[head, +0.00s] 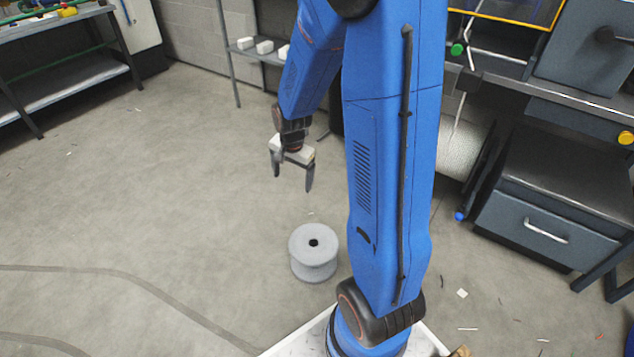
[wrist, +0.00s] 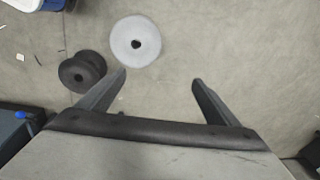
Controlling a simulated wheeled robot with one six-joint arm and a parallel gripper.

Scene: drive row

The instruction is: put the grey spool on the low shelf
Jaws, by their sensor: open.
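The grey spool (head: 314,263) stands upright on the concrete floor in the head view, just in front of my base, its round hole facing up. It also shows in the wrist view (wrist: 148,47), beyond the left fingertip. My gripper (head: 293,181) hangs fingers down above the floor, higher than the spool and farther out. In the wrist view my gripper (wrist: 160,78) is open, with only bare floor between the fingers. A grey shelf (head: 249,54) with several white blocks stands at the back, partly hidden by my arm. I cannot tell if this is the low shelf.
A dark spool (wrist: 76,76) stands beside the grey one in the wrist view. A workbench with a lower shelf (head: 75,84) is at the left. A drawer cabinet (head: 540,228) and bench are at the right. The left and middle floor is mostly clear.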

